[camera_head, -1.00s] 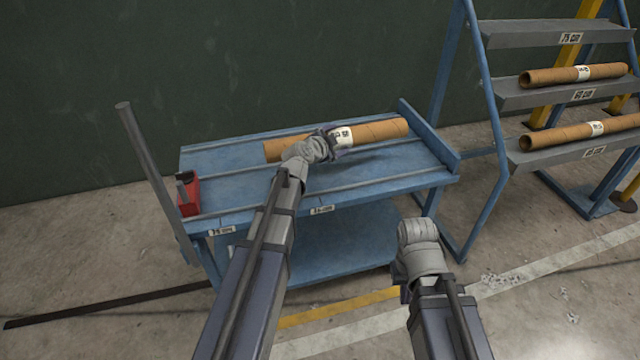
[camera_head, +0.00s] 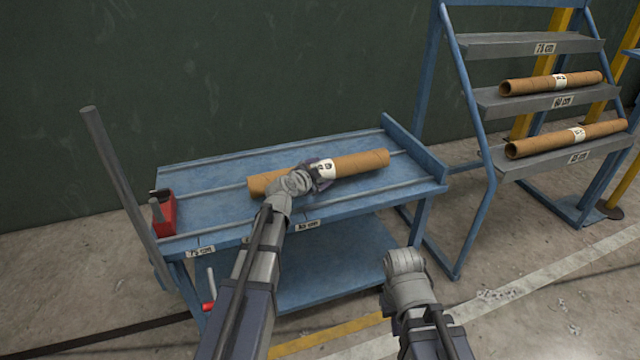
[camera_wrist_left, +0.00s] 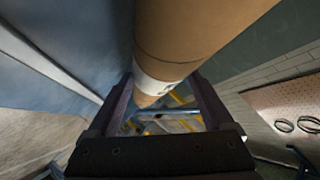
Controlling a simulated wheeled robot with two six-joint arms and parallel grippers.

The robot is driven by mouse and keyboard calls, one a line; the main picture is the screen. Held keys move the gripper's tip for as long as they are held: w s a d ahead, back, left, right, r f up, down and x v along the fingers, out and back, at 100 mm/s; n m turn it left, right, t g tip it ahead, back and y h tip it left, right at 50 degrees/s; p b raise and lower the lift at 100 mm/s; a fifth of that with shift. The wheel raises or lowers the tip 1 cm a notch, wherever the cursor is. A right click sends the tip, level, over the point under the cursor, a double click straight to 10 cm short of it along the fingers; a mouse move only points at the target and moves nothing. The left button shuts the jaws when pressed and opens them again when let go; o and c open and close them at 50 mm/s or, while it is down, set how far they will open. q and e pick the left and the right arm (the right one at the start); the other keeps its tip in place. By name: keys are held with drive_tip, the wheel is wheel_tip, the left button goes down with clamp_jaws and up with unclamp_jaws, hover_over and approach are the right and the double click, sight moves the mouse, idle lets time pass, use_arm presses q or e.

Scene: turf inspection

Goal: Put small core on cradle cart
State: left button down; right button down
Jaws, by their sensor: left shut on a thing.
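A brown cardboard core (camera_head: 358,163) with a white label lies lengthwise over the deck of the blue cradle cart (camera_head: 215,182). My left gripper (camera_head: 317,173) is shut around the core near its label. In the left wrist view the core (camera_wrist_left: 180,40) passes between the two dark fingers (camera_wrist_left: 165,112). I cannot tell whether the core rests on the deck or hangs just above it. My right gripper (camera_head: 404,262) is in front of the cart, apart from it; its fingertips are hidden, so its opening does not show.
A rack at the right holds two more cores, one on the middle shelf (camera_head: 550,84) and one on the lower shelf (camera_head: 565,140); its top shelf (camera_head: 520,45) is empty. A red box (camera_head: 164,214) sits at the cart's left end, beside a grey handle post (camera_head: 115,170).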

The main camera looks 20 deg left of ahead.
use_arm(q)
wheel_tip(320, 180, down, 3)
drive_tip(key=shift+r+b, duration=0.15)
drive_tip(key=shift+b, duration=0.75)
drive_tip(key=shift+r, duration=0.15)
unclamp_jaws()
drive_tip(key=p+v, duration=0.4)
drive_tip(key=v, duration=0.8)
